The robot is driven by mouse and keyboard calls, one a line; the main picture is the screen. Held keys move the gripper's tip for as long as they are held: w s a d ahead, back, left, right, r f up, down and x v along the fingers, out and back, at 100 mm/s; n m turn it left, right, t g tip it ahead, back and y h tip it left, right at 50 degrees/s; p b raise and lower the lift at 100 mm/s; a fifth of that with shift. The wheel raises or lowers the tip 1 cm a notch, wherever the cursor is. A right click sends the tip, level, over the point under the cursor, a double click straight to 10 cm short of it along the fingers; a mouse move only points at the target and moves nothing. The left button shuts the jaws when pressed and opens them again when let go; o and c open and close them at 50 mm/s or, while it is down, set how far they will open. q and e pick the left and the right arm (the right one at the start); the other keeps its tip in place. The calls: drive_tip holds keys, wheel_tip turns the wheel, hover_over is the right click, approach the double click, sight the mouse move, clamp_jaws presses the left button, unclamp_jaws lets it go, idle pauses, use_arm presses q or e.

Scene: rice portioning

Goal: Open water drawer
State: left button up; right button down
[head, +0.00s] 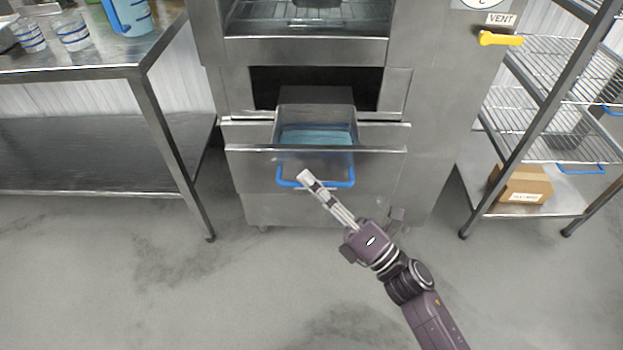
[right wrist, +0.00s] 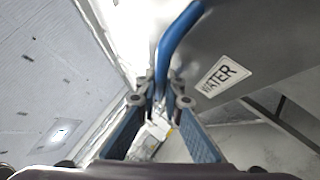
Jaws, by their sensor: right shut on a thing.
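The water drawer (head: 330,163) sticks out of the lower front of the steel cabinet and stands open, with bluish water (head: 317,138) inside. Its blue handle (head: 342,185) runs along the drawer's front. My right gripper (head: 306,178) is at the left part of this handle and shut on it. In the right wrist view the blue handle (right wrist: 178,42) runs down between the fingertips (right wrist: 161,98), beside a panel with a WATER label (right wrist: 218,76). My left gripper is not in view.
A steel table (head: 80,72) with cups and a blue-marked jug (head: 130,15) stands left. A wire rack (head: 545,105) with a cardboard box (head: 522,186) stands right. A yellow vent handle (head: 500,39) is at upper right. The floor in front is clear.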

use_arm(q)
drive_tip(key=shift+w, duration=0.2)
use_arm(e)
drive_tip(key=shift+f, duration=0.1)
drive_tip(key=c, duration=2.3)
unclamp_jaws()
drive_tip(key=shift+c, duration=0.2)
drive_tip(key=shift+d, duration=0.15)
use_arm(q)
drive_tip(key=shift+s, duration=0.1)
use_arm(e)
drive_tip(key=v, duration=1.1)
drive_tip(key=shift+s+d+f, duration=0.15)
drive_tip(key=shift+s+d, duration=0.1)
drive_tip(key=shift+d, duration=0.05)
